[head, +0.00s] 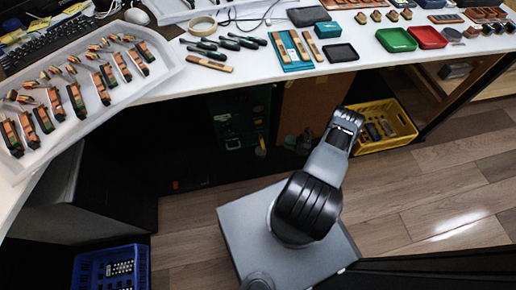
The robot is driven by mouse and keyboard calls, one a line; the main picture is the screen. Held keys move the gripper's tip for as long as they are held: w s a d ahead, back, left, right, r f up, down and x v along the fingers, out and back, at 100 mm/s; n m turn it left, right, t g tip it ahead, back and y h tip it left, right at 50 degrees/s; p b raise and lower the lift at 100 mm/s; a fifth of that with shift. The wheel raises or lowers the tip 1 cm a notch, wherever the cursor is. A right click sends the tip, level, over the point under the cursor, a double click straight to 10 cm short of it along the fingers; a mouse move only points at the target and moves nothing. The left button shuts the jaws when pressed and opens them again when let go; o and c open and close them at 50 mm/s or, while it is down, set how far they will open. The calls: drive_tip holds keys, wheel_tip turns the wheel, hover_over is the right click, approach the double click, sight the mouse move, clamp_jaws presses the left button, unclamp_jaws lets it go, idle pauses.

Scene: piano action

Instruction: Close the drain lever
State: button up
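No drain lever can be made out in the head view. My gripper (347,115) is at the upper end of my grey and black arm, below and in front of the workbench edge. It is small and seen from above and behind, so its fingers cannot be made out clearly. I see nothing held in it.
The white workbench (370,50) holds a tray (165,75) of piano action parts at left, screwdrivers (215,50), a green dish (396,40) and a red dish (428,37). Below are a yellow crate (408,122) and a blue crate (86,262). Wooden floor (440,190) is clear at right.

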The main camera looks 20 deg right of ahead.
drive_tip(key=b, duration=0.6)
approach(262, 143)
drive_tip(key=s+b+x, duration=0.1)
drive_tip(key=b+x, duration=0.1)
drive_tip(key=x, duration=0.9)
drive_tip(key=shift+a+f+b, duration=0.3)
drive_tip(key=shift+a, duration=0.15)
clamp_jaws()
